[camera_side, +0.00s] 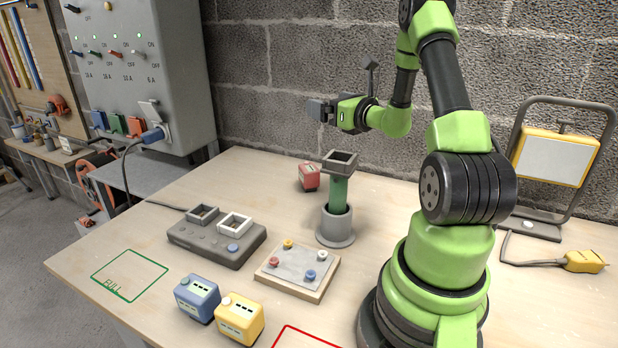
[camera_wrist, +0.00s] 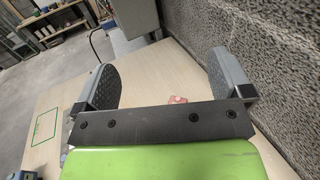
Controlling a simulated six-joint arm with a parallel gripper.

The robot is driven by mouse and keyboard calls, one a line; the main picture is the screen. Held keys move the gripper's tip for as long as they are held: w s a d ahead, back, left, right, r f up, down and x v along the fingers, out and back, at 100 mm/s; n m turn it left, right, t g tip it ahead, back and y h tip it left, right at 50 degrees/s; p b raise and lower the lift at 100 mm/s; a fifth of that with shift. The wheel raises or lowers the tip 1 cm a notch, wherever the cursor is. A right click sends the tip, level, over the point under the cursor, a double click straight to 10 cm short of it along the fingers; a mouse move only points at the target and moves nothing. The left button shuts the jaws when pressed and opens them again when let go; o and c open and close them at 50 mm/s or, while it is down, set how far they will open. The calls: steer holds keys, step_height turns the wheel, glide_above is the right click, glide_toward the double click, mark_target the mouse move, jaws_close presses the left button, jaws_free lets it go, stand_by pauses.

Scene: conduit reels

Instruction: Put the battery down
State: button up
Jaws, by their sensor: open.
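My gripper (camera_side: 322,110) is raised in the air near the block wall, with its jaws open. In the wrist view its two fingers (camera_wrist: 162,80) stand wide apart with nothing between them. A red battery (camera_side: 309,176) stands on the bench below my gripper, left of the green post; part of it shows in the wrist view (camera_wrist: 178,99) just above the gripper's dark bar. A blue battery (camera_side: 197,298) and a yellow battery (camera_side: 240,318) stand side by side at the front of the bench. I see no battery in my gripper.
A green post (camera_side: 338,194) with a square grey holder on top stands mid-bench. A grey charger (camera_side: 217,240) with two square bays and a button board (camera_side: 298,270) lie in front. A green FULL outline (camera_side: 130,275) is empty. A work lamp (camera_side: 556,155) stands right.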

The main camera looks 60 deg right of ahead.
glide_toward(301, 164)
steer(key=shift+w+d+f, duration=0.25)
steer(key=shift+w+d, duration=0.25)
steer(key=shift+w, duration=0.2)
steer(key=shift+x, duration=2.9)
steer(key=shift+d, duration=0.1)
steer(key=c, duration=1.6)
steer(key=shift+o, duration=0.2)
steer(key=shift+r, duration=0.1)
